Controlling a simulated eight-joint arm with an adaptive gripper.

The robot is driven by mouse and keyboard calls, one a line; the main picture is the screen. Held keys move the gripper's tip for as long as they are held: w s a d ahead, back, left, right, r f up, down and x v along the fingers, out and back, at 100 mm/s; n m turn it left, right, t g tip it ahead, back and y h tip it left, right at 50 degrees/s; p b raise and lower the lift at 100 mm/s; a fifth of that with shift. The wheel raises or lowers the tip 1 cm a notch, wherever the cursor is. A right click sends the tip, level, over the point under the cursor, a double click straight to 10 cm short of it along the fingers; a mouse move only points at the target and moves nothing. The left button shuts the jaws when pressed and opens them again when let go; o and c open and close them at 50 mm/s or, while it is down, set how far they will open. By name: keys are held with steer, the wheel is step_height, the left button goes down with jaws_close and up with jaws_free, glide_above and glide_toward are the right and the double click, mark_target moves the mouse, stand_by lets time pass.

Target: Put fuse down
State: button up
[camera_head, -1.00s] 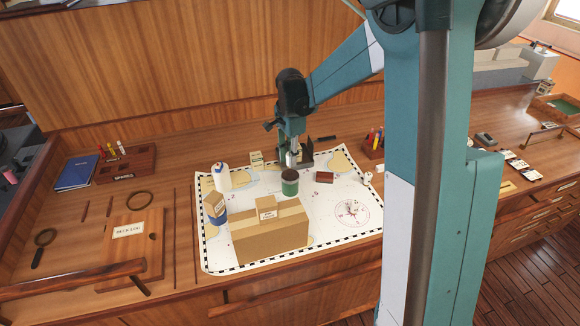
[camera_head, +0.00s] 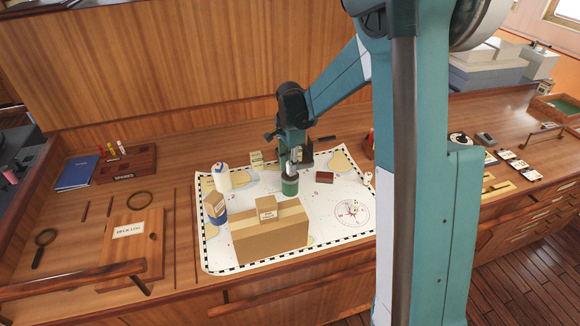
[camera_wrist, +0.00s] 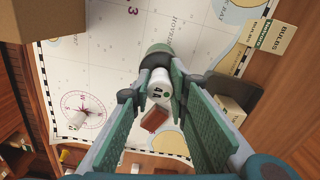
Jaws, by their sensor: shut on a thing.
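My gripper (camera_head: 291,168) is shut on a white cylindrical fuse marked "4A" (camera_wrist: 160,86), seen between the fingertips in the wrist view. In the head view the gripper is directly over a green round jar (camera_head: 290,187) on the chart (camera_head: 335,232). The jar also shows in the wrist view (camera_wrist: 155,52), just beyond the fuse. The fuse's lower end is at the jar's top; I cannot tell whether it touches the jar or is held just above it.
A large cardboard box (camera_head: 270,240) with a smaller box (camera_head: 266,208) on it stands in front. A dark red box (camera_head: 324,177) lies right of the jar. The chart's right side is mostly clear.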

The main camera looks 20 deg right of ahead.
steer(key=shift+f, duration=0.25)
steer(key=o, duration=0.9)
steer(key=shift+r, duration=0.1)
steer(key=shift+r, duration=0.1)
step_height(320, 180, up, 12)
steer(key=shift+r, duration=0.1)
stand_by(0.4)
steer(key=shift+s, duration=0.1)
